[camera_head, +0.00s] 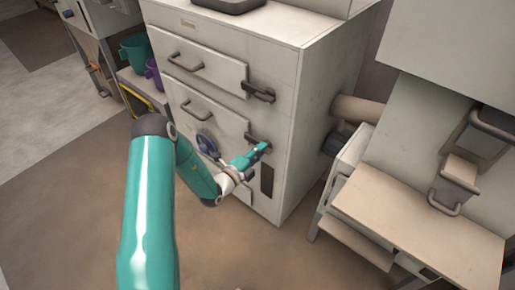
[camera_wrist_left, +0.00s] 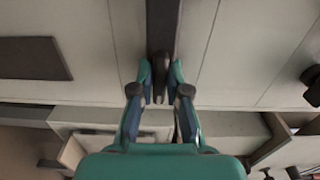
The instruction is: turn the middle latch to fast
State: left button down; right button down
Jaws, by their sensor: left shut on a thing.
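A pale cabinet (camera_head: 315,110) stands in the middle of the head view, with handled panels on its front. One dark latch (camera_head: 262,92) sits at the right end of the upper panel. A lower dark latch (camera_head: 251,137) sits below it, partly hidden by my left gripper (camera_head: 262,150). In the left wrist view my left gripper (camera_wrist_left: 160,78) is shut on a dark latch bar (camera_wrist_left: 162,28) that runs away from the fingers. I take this to be the lower latch, the middle one. Its exact angle is hard to tell. My right gripper is not in view.
A blue handwheel (camera_head: 207,145) is on the cabinet front, left of my gripper. A pipe (camera_head: 358,109) leaves the cabinet's right side towards a pale bench (camera_head: 420,215). Teal and purple buckets (camera_head: 135,52) stand at the left. The floor in front is clear.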

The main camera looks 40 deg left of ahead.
pick_arm(q)
jog(key=shift+s+a+f, duration=0.1)
jog(key=shift+a+f, duration=0.1)
jog(key=shift+a, duration=0.05)
jog(key=c, duration=1.2)
grip_release()
jog(key=shift+o, duration=0.2)
jog(key=shift+d+r, duration=0.1)
jog(key=s, duration=1.2)
jog(key=shift+a, duration=0.45)
jog(key=shift+w, duration=0.1)
